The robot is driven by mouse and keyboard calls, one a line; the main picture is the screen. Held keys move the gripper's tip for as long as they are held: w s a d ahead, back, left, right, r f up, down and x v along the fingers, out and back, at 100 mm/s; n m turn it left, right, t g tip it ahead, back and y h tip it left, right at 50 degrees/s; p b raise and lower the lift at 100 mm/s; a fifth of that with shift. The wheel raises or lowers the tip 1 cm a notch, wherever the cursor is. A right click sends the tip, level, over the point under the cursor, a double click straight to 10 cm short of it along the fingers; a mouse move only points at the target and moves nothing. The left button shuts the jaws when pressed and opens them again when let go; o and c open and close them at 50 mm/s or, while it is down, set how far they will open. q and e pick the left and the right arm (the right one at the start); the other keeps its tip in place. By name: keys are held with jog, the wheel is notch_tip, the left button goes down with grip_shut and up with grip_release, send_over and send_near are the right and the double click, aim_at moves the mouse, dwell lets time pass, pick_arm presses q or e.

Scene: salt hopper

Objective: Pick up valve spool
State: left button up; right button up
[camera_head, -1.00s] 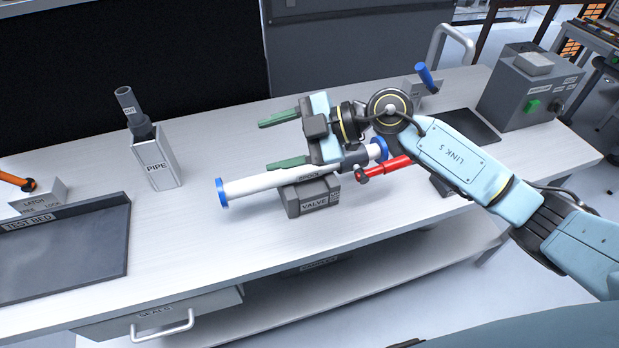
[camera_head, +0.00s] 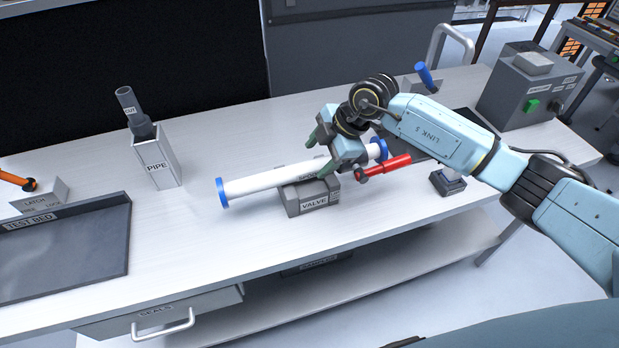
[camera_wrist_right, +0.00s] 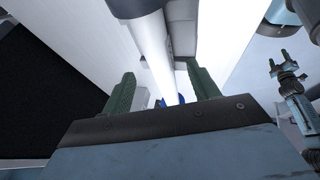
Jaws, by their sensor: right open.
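The valve spool (camera_head: 265,181) is a long white tube with blue end caps. It lies across the grey valve block (camera_head: 313,200) on the bench. My right gripper (camera_head: 325,152) is open above the spool, near the block, angled down towards the tube. In the right wrist view the spool (camera_wrist_right: 157,55) runs between its two green fingers (camera_wrist_right: 162,90), with gaps on both sides. The head view does not show clearly how far down the fingers reach. What looks like my left gripper (camera_wrist_right: 280,62) shows small at the right of the wrist view, its fingers apart.
A red handle (camera_head: 385,168) sticks out beside the valve block, close to the right gripper. A pipe holder (camera_head: 158,165) and the test bed tray (camera_head: 70,250) stand to the left. A grey box with a green button (camera_head: 515,85) stands at the back right.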

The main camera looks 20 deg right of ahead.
aim_at(309, 165)
jog(key=x, duration=0.5)
jog(key=shift+w, duration=0.15)
grip_shut()
dwell(0.4)
